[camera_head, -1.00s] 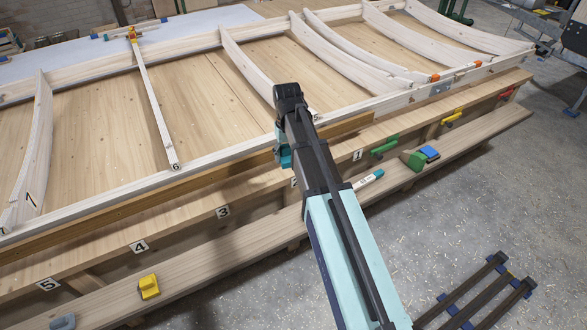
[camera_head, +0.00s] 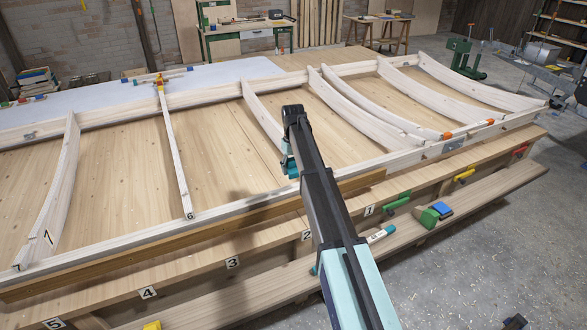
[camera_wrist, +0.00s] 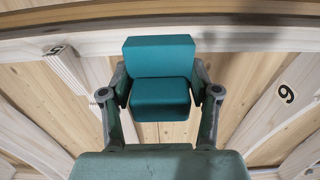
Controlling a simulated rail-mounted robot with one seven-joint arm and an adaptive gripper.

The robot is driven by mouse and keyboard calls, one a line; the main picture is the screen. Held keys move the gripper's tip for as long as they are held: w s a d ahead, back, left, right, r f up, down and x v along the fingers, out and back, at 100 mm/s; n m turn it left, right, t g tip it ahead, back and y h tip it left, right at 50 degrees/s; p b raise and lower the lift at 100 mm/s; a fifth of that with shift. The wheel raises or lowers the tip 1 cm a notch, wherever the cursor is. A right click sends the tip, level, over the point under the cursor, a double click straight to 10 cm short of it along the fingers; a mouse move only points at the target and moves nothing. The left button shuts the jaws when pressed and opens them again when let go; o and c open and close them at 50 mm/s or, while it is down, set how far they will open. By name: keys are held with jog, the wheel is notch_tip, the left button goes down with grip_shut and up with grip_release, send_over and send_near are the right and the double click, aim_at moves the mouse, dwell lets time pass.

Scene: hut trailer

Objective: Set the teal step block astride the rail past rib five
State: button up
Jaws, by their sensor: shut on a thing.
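The teal step block (camera_wrist: 161,82) is between the two fingers of my gripper (camera_wrist: 160,97) in the wrist view, its step facing the camera. In the head view part of the block (camera_head: 290,167) shows beside my gripper, at the front rail. The pale wooden rail (camera_wrist: 260,38) runs behind the block in the wrist view. The rail also shows in the head view (camera_head: 235,207). I cannot tell whether the block touches it.
Rib six (camera_head: 174,150) is a thin strip left of my gripper, with an orange-yellow clamp (camera_head: 159,82) at its far end. Several curved ribs stand to the right. A green block (camera_head: 427,217) and a blue block (camera_head: 442,209) sit on the lower ledge.

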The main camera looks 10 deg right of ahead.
jog(key=b, duration=0.2)
send_over(293, 189)
jog(key=shift+f, duration=2.15)
jog(key=shift+f, duration=0.15)
jog(key=shift+f, duration=0.65)
jog(key=shift+f+b, duration=0.4)
jog(key=shift+f, duration=0.2)
jog(key=shift+f, duration=0.35)
jog(key=shift+f+b, duration=0.35)
jog(key=shift+f, duration=0.3)
jog(key=o, duration=1.4)
jog(key=shift+o, duration=0.2)
jog(key=shift+r, duration=0.1)
